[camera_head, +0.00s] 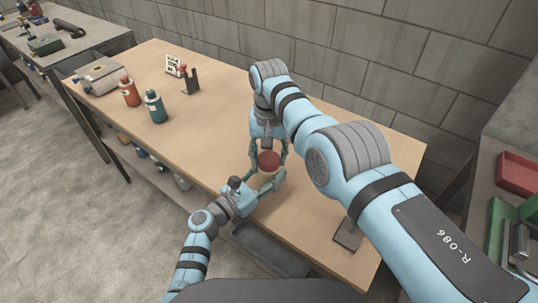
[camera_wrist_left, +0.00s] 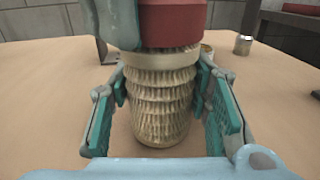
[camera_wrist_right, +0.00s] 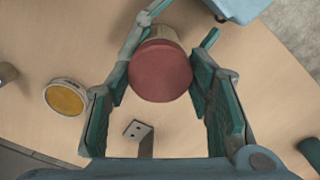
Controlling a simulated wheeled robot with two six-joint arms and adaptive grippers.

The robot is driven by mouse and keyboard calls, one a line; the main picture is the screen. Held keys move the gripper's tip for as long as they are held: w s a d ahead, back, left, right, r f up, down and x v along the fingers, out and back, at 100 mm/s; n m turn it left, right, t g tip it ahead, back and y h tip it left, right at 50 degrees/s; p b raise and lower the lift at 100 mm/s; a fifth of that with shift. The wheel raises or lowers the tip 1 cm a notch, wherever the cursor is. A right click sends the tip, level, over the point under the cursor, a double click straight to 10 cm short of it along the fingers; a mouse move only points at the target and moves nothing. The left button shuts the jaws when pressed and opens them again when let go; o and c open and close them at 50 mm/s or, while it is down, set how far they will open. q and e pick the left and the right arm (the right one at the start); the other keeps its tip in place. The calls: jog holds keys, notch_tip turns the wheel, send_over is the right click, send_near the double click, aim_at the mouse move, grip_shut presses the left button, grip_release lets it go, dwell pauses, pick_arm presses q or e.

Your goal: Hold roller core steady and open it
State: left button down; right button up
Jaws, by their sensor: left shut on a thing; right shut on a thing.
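The roller core (camera_wrist_left: 160,105) is a beige, ribbed cylinder standing upright on the table in the left wrist view. Its red cap (camera_head: 268,160) sits on top and shows from above in the right wrist view (camera_wrist_right: 160,72). My left gripper (camera_head: 267,187) is low beside the table, its teal-padded fingers on both sides of the ribbed body, shut on it. My right gripper (camera_head: 268,148) comes down from above and is shut on the red cap. A right finger hides part of the cap in the left wrist view. In the head view, the grippers mostly hide the core's body.
A yellow-faced round tin (camera_wrist_right: 66,98) and a grey metal piece with holes (camera_wrist_right: 138,131) lie close by. A red bottle (camera_head: 129,92), green bottle (camera_head: 155,107), dark stand (camera_head: 189,80) and grey box (camera_head: 99,77) stand farther left on the table. The table's middle is clear.

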jog(key=n, duration=0.9)
jog(key=shift+n, duration=0.3)
jog(key=n, duration=0.8)
jog(key=shift+r, duration=0.15)
jog(key=shift+r, duration=1)
